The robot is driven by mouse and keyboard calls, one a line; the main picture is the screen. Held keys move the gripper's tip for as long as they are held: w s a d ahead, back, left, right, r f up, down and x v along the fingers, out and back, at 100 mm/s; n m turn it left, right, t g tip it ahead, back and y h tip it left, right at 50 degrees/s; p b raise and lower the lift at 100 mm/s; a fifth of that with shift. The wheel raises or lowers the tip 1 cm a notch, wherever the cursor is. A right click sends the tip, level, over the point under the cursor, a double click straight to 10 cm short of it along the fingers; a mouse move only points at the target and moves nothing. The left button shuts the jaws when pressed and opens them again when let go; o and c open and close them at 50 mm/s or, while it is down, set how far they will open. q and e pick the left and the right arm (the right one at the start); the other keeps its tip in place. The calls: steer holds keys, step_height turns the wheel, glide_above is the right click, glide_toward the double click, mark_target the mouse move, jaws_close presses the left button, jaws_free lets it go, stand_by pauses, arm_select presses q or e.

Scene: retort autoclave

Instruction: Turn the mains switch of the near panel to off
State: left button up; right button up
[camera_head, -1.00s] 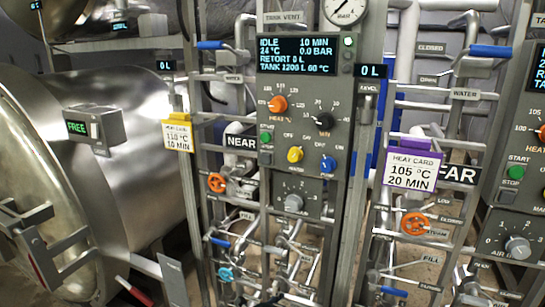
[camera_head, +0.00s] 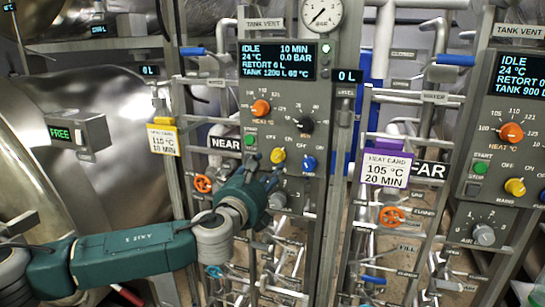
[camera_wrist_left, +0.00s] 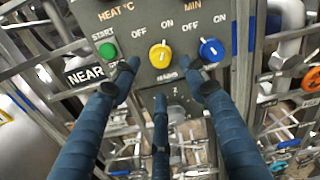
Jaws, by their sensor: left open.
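The near panel (camera_head: 243,100) stands in the middle of the head view, beside a NEAR sign (camera_head: 225,143). Its yellow mains knob (camera_head: 278,155) is low on the panel. In the left wrist view the yellow knob (camera_wrist_left: 160,55) has OFF at its upper left and ON at its upper right. Its pale mark seems to lean toward ON. My left gripper (camera_head: 265,168) is open in front of the panel, just below the knob. In the wrist view its spread fingers (camera_wrist_left: 158,76) lie left, right and below the knob, with nothing between them. My right gripper is not in view.
A blue knob (camera_wrist_left: 212,50) sits close to the right of the yellow one, near a fingertip. A green start button (camera_wrist_left: 108,49) is at the left. A dark knob (camera_head: 279,200) is partly behind my gripper. Pipes and valves crowd below. The far panel (camera_head: 480,140) stands right.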

mark_target(275, 158)
arm_select(q)
steer(key=p+x, duration=0.1)
steer(key=x, duration=0.4)
steer(key=shift+w+d+r, duration=0.15)
steer(key=shift+w, duration=0.15)
steer(key=shift+w+d+p, duration=0.2)
steer(key=shift+w+p, duration=0.2)
steer(key=shift+w, duration=0.3)
jaws_close()
